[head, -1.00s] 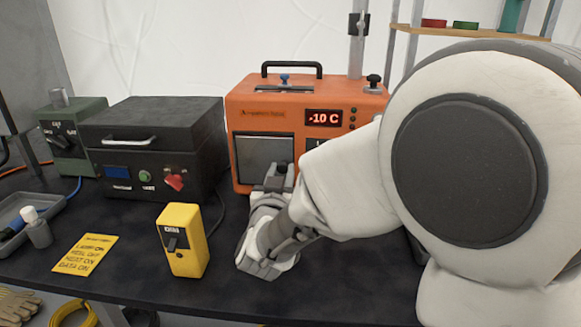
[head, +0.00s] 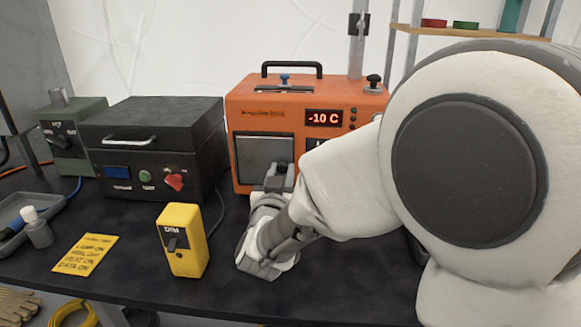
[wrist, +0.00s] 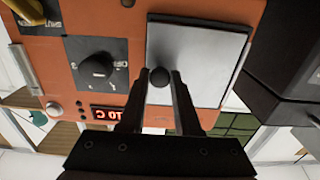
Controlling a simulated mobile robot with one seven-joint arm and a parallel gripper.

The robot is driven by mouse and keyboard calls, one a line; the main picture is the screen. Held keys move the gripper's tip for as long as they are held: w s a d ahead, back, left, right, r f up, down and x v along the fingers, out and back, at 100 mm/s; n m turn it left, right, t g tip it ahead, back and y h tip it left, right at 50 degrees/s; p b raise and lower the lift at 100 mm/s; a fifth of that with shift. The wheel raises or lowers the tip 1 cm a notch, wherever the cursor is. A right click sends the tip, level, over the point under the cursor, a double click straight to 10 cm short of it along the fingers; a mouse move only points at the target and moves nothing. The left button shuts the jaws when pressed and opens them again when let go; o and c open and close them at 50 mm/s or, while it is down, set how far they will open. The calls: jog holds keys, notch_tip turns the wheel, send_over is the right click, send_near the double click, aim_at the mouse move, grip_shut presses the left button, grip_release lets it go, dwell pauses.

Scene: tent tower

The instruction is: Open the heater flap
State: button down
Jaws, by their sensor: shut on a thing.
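The heater is an orange box (head: 300,97) with a black top handle and a red display reading -10 C. Its flap is a grey square panel (head: 262,150) on the front left, and it looks closed. The flap also shows in the wrist view (wrist: 205,50), with a round black knob (wrist: 160,77) near its edge. My gripper (head: 278,178) is in front of the flap's lower right part. In the wrist view my gripper (wrist: 161,80) has its two fingers on either side of the knob, shut on it. My gripper and forearm hide part of the heater front in the head view.
A black case (head: 152,135) with a handle and red switch stands left of the heater. A yellow switch box (head: 183,240) stands on the dark table, left of my gripper. A yellow note (head: 85,254) lies further left. A dark rotary dial (wrist: 97,67) sits beside the flap.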

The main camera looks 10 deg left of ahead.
jog(key=shift+s+a+r, duration=0.1)
jog(key=shift+s+a+m+h+p, duration=0.25)
jog(key=shift+s+m+h+p, duration=0.2)
jog(key=shift+h, duration=0.35)
jog(key=shift+s+a+m+h+p, duration=0.2)
jog(key=shift+s+m+h, duration=0.35)
jog(key=shift+h, duration=0.3)
jog(key=shift+s+a+m+h+p, duration=0.2)
jog(key=shift+s+m+h, duration=0.2)
jog(key=shift+m+h, duration=0.35)
jog(key=c, duration=0.6)
grip_release()
jog(key=p+v, duration=0.2)
jog(key=v, duration=1.5)
jog(key=shift+s+r, duration=0.2)
jog(key=shift+a, duration=0.1)
